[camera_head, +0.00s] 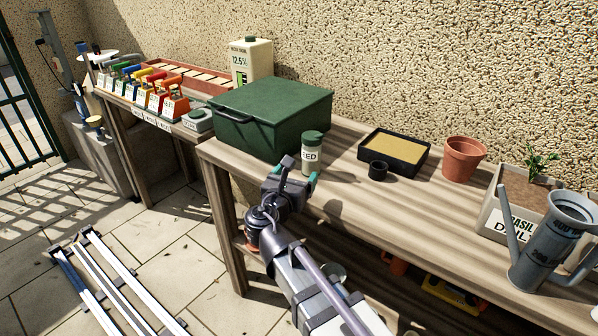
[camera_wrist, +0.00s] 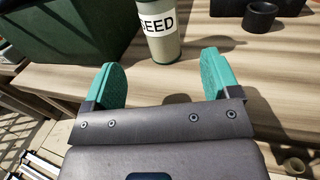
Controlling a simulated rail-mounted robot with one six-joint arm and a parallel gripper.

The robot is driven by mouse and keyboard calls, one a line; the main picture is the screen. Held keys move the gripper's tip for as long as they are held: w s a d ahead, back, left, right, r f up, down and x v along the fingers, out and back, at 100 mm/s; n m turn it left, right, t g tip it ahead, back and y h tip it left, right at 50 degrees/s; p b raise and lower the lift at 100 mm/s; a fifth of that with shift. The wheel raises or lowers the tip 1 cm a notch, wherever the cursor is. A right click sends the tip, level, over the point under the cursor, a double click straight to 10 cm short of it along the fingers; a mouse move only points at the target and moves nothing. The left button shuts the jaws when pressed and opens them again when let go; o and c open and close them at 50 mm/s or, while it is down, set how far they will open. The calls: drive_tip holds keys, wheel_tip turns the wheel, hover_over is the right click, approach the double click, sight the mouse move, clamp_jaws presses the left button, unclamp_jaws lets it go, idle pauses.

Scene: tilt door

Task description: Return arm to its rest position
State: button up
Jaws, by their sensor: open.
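My gripper (camera_head: 298,173) is open and empty at the front edge of the wooden bench (camera_head: 350,196), low over it. In the wrist view its two teal fingers (camera_wrist: 160,82) stand apart with bare bench between them. A seed jar (camera_head: 311,156) with a green lid stands upright on the bench just beyond the fingertips. It also shows in the wrist view (camera_wrist: 162,38), apart from the fingers. A closed dark green box (camera_head: 272,112) with a front handle stands behind and left of the jar.
A black tray (camera_head: 394,152) of tan material, a small black cup (camera_head: 377,171), a terracotta pot (camera_head: 462,158), a planter (camera_head: 510,208) and a grey watering can (camera_head: 548,245) stand to the right. Coloured labelled items (camera_head: 150,92) line the left bench. White rails (camera_head: 105,285) lie at lower left.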

drive_tip(key=s+a+m+g+y+p, duration=0.1)
drive_tip(key=a+g+y+p, duration=0.15)
drive_tip(key=a, duration=0.25)
drive_tip(key=s+d+m+g+p, duration=0.2)
drive_tip(key=d+m+g+p, duration=0.1)
drive_tip(key=d+m, duration=0.4)
drive_tip(key=s+d+m+g+p, duration=0.2)
drive_tip(key=d+m+g+p, duration=0.2)
drive_tip(key=d+m+p, duration=0.2)
drive_tip(key=s+d+m+g+y+p, duration=0.1)
drive_tip(key=s+d+m+g+p, duration=0.1)
drive_tip(key=d+m, duration=0.5)
drive_tip(key=shift+s+d+f+m+g+p, duration=0.1)
drive_tip(key=shift+s+d+m+g+p, duration=0.1)
drive_tip(key=shift+m+g+p, duration=0.4)
drive_tip(key=shift+s+d+m+g+p, duration=0.25)
drive_tip(key=shift+m+p, duration=0.3)
drive_tip(key=shift+m, duration=0.35)
drive_tip(key=s+d+r+m+g+y+p, duration=0.1)
drive_tip(key=s+d+m+g+p, duration=0.1)
drive_tip(key=s+d+m+g, duration=0.2)
drive_tip(key=s+d+m, duration=0.3)
drive_tip(key=d+m, duration=0.1)
drive_tip(key=shift+s+r+m+p, duration=0.2)
drive_tip(key=shift+m+p, duration=0.1)
drive_tip(key=shift+m, duration=0.1)
drive_tip(key=shift+d+y, duration=0.1)
drive_tip(key=shift+y, duration=0.15)
